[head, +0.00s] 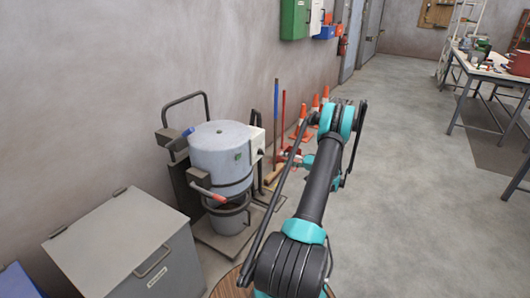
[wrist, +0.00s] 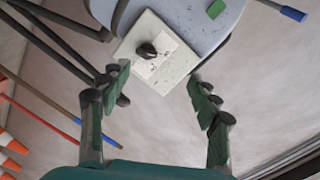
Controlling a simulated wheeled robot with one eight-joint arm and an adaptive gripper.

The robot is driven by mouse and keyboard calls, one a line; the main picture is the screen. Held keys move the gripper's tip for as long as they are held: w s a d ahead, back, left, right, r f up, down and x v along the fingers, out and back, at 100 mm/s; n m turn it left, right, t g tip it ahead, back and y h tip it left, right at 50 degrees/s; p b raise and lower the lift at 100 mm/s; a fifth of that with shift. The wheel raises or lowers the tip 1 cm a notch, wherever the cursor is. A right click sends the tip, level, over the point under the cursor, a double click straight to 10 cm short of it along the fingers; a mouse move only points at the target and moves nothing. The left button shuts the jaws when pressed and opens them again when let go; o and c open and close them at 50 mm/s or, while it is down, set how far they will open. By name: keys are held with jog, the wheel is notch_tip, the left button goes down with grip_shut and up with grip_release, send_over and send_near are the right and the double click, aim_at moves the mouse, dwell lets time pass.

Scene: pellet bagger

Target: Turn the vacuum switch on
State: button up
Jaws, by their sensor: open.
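The vacuum (head: 221,155) is a grey drum on a wheeled frame by the wall in the head view. A pale switch box (head: 257,143) is fixed to its right side. In the wrist view the switch plate (wrist: 178,73) carries a black knob, the vacuum switch (wrist: 146,51). My gripper (wrist: 162,86) is open and empty, its two fingers on either side of the lower part of the plate. The knob lies beyond the fingertips, nearer the left one. I see no contact with it. In the head view my arm mostly hides the gripper.
A grey lidded bin (head: 128,250) stands at the front left. Broom handles (head: 276,115) and orange cones (head: 303,122) stand along the wall behind the vacuum. A workbench (head: 493,72) is at the far right. The floor between is clear.

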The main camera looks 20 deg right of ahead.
aim_at(261, 152)
jog(key=d+f+t, duration=0.1)
jog(key=d+f, duration=0.2)
jog(key=d, duration=0.1)
jog(key=x, duration=1.7)
jog(key=shift+r, duration=0.45)
jog(key=c, duration=1.2)
